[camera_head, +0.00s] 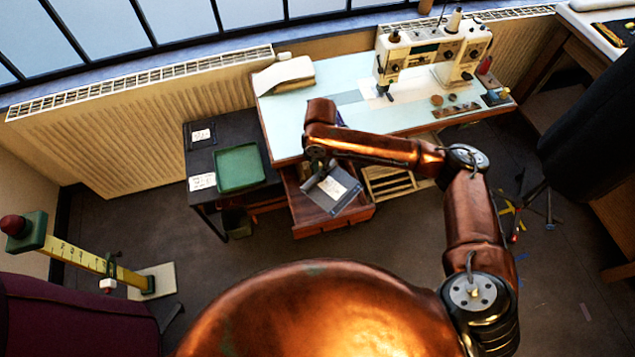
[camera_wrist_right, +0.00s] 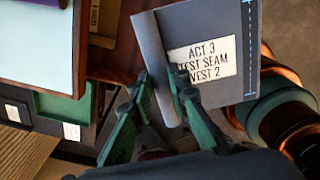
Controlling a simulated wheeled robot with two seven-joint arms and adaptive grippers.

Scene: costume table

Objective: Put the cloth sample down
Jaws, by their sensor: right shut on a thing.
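The cloth sample (camera_head: 335,189) is a grey-blue piece with a white label. In the right wrist view the cloth sample (camera_wrist_right: 235,90) shows the label text "ACT 3 TEST SEAM VEST 2" and a dashed stitch line. My right gripper (camera_head: 317,168) is shut on its edge and holds it over the open wooden drawer (camera_head: 330,229) in the head view. In the wrist view the green fingers of the right gripper (camera_wrist_right: 165,92) pinch the folded edge. I cannot tell whether the sample touches the drawer. My left gripper is not in view.
A dark side table (camera_head: 197,160) left of the drawer bears a green tray (camera_head: 240,168) and two white cards. The pale blue worktable (camera_head: 340,75) with a sewing machine (camera_head: 430,55) stands behind. A wooden slatted rack (camera_head: 390,186) is right of the drawer.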

